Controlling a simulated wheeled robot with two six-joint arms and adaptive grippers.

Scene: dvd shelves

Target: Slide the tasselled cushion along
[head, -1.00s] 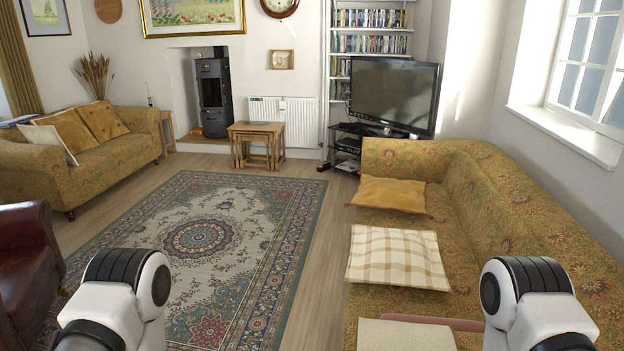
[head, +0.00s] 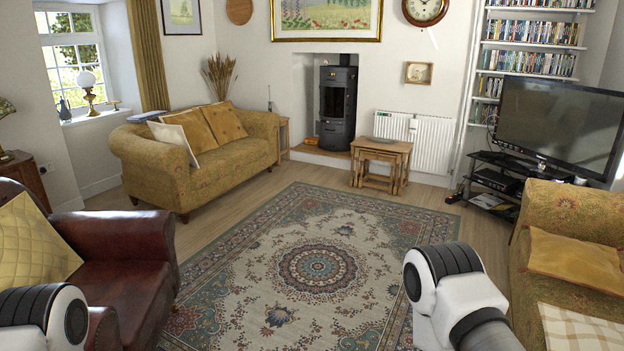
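A mustard cushion (head: 575,258) lies on the patterned sofa (head: 570,206) at the right edge of the head view, against the sofa's far arm. Small tassels showed at its corners in the earlier view; they are hard to make out now. A cream checked cushion (head: 582,332) lies nearer on the same sofa, cut off by the frame. Only links of my two arms show at the bottom, one at far left and one right of centre. Neither gripper is in view, and neither arm touches the mustard cushion.
A patterned rug (head: 318,268) covers the open floor in the middle. A brown leather armchair (head: 125,262) stands at left. Another patterned sofa (head: 230,168) stands at the back left. Nested wooden tables (head: 380,160) and a TV (head: 560,122) stand beyond the rug.

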